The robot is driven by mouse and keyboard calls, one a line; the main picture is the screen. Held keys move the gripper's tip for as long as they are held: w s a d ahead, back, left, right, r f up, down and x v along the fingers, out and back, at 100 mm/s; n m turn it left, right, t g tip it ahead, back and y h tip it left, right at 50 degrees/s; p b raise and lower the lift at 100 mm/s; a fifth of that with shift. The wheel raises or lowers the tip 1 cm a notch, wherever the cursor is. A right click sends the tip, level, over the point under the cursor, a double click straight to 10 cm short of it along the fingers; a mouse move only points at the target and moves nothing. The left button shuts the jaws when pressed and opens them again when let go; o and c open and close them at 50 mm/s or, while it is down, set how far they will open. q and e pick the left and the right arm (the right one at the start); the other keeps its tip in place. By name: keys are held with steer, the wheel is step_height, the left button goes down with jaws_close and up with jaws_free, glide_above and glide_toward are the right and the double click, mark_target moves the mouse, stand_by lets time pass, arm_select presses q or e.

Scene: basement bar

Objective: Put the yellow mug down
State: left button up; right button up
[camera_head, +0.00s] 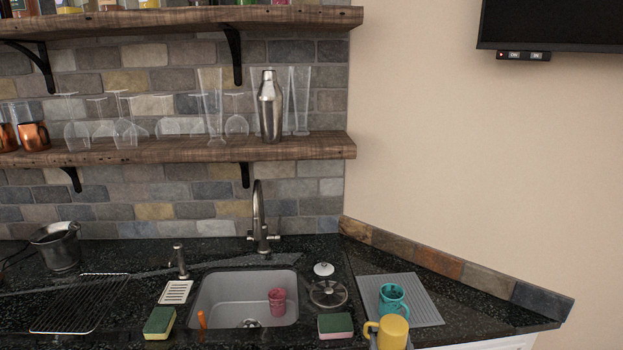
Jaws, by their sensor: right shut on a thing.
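The yellow mug (394,333) is upright at the bottom of the head view, with its handle to the left. It overlaps the front edge of the grey drying mat (428,311); I cannot tell whether it touches the mat or is held above it. My right gripper (376,343) shows only as a small grey part beside and below the mug, and is shut on it. The mug hides most of its fingers. My left gripper is not in view.
A teal mug (392,299) stands on the mat just behind the yellow mug. A sponge (335,326) lies to the left, beside the sink (225,305), which holds a pink cup (277,302). The mat's right part is clear. A stone ledge (470,272) borders the counter.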

steer(key=s+a+f, duration=0.1)
steer(key=s+f, duration=0.5)
steer(key=f, duration=0.6)
steer(key=shift+s+a, duration=0.15)
steer(key=shift+s, duration=0.2)
steer(key=shift+f, duration=0.1)
